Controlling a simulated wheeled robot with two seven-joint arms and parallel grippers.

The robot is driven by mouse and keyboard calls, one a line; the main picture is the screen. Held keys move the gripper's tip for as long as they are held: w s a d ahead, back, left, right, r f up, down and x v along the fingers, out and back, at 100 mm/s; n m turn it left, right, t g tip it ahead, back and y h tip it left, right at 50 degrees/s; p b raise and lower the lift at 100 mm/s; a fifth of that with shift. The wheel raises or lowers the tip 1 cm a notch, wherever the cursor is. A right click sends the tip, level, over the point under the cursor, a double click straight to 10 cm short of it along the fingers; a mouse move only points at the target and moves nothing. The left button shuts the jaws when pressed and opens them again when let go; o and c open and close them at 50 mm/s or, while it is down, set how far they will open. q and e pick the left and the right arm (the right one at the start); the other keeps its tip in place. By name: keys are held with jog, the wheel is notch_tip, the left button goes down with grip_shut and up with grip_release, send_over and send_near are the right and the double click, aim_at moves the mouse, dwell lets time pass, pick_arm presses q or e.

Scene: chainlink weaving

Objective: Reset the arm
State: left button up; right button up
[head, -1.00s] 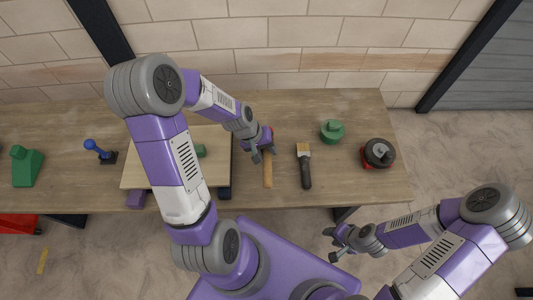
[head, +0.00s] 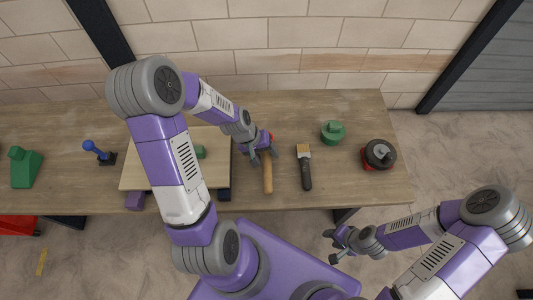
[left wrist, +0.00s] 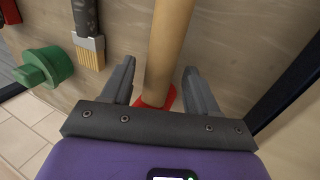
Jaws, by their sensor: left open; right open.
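My left gripper (head: 264,157) is over the wooden table (head: 300,109), above a tool with a wooden handle (head: 268,180) and a red end. In the left wrist view its two fingers (left wrist: 158,88) are open, one on each side of the wooden handle (left wrist: 168,45), with gaps showing; whether the handle is at finger height cannot be told. My right gripper (head: 340,245) is open and empty, out in front of the table edge over the floor.
A brush (head: 304,167) lies right of the wooden handle. A green round object (head: 333,132) and a dark round tool with a red base (head: 379,155) are further right. A pale board (head: 137,170), a blue-knobbed object (head: 99,152) and a green block (head: 25,167) are left.

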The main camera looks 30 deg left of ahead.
pick_arm(q)
jog(key=p+v, duration=0.1)
jog(key=v, duration=0.5)
jog(key=shift+s, duration=0.2)
pick_arm(e)
jog(key=shift+r, duration=0.85)
